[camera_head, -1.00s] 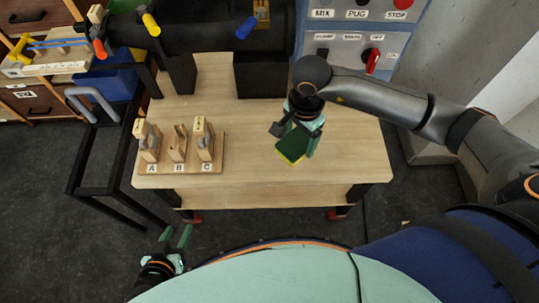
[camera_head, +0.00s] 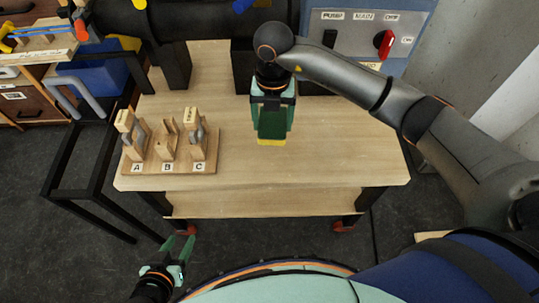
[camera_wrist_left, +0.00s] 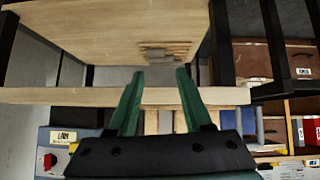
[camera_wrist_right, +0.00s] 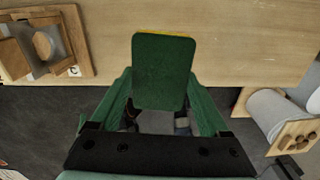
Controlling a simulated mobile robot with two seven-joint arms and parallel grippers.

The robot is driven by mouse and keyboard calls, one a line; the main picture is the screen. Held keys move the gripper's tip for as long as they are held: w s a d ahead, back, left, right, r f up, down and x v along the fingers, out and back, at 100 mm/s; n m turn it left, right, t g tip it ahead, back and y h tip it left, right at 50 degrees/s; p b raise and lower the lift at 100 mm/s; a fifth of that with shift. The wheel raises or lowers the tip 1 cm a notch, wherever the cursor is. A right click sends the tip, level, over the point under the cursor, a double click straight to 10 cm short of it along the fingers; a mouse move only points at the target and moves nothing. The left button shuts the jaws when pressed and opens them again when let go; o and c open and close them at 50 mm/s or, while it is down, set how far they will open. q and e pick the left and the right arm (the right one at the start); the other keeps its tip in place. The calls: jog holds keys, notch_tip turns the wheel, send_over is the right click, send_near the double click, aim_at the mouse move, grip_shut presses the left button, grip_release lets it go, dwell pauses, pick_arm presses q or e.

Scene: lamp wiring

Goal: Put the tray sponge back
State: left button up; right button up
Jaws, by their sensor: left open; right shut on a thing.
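The sponge (camera_head: 271,126) has a dark green face and a yellow layer along its lower edge in the head view. My right gripper (camera_head: 271,112) is shut on it and holds it above the wooden table. In the right wrist view the sponge (camera_wrist_right: 164,72) shows its green face between the two green fingers, with a yellow strip at the far edge. My left gripper (camera_head: 178,246) is open and empty, low in front of the table. The left wrist view shows its fingers (camera_wrist_left: 160,82) apart, with the table's underside beyond. I see no tray that I can tell apart for the sponge.
A wooden rack (camera_head: 170,168) with slots labelled A, B and C stands on the left of the table (camera_head: 340,150). A control panel (camera_head: 365,35) with a red switch is at the back right. The table's right half is clear.

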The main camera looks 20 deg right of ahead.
jog(key=m, duration=0.2)
jog(key=m+b, duration=0.1)
jog(key=shift+w+a+f, duration=0.3)
jog(key=shift+w, duration=0.05)
jog(key=shift+f, duration=0.25)
send_over(269, 152)
jog(key=shift+m, duration=0.3)
notch_tip(269, 152, down, 5)
jog(key=shift+r+b, duration=0.15)
jog(key=shift+b, duration=0.25)
notch_tip(269, 152, down, 4)
jog(key=shift+s+r+b, duration=0.1)
jog(key=shift+r+b, duration=0.15)
jog(key=shift+b, duration=0.15)
jog(key=shift+f, duration=0.55)
pick_arm(q)
jog(key=shift+w+a+t, duration=0.15)
jog(key=shift+w+t, duration=0.45)
jog(key=shift+w, duration=0.35)
jog(key=shift+w, duration=0.1)
pick_arm(e)
jog(key=shift+f, duration=0.1)
